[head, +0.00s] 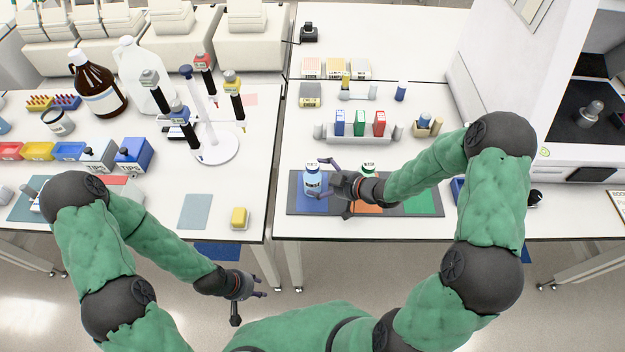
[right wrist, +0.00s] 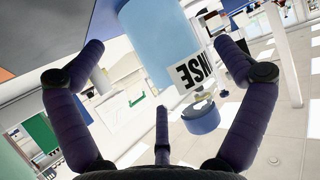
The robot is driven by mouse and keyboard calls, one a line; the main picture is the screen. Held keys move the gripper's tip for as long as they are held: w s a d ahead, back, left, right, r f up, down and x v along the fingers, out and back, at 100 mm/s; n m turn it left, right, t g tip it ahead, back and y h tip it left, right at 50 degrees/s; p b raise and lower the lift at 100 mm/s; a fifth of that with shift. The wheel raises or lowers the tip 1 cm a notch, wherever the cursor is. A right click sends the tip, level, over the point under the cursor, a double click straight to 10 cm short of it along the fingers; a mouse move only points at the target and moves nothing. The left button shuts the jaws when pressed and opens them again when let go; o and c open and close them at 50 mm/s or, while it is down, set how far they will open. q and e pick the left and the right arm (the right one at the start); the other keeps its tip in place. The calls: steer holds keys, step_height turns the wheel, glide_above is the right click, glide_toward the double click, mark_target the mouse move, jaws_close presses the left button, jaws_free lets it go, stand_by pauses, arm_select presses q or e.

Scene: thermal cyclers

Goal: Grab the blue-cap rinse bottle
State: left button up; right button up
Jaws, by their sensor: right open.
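The blue-cap rinse bottle (head: 312,181) stands upright on the blue panel of the mat. In the right wrist view the bottle (right wrist: 163,45) looks pale blue, with a white label reading "NSE" and a blue cap (right wrist: 201,117). My right gripper (head: 334,187) is open, just right of the bottle, with its fingers pointing toward it. In the wrist view, the bottle lies ahead between the spread fingers, and neither appears to touch it. My left gripper (head: 252,300) hangs in front of the tables, empty, with its fingers apart.
A green-cap bottle (head: 368,169) stands behind my right gripper, partly hidden. The mat (head: 294,205) also has orange and green panels. A rack with blue, green and red boxes (head: 360,124) is behind it. A pipette stand (head: 213,150) is on the left table.

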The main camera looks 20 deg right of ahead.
steer(key=shift+x, duration=0.85)
steer(key=c, duration=1.3)
steer(key=shift+r, duration=0.1)
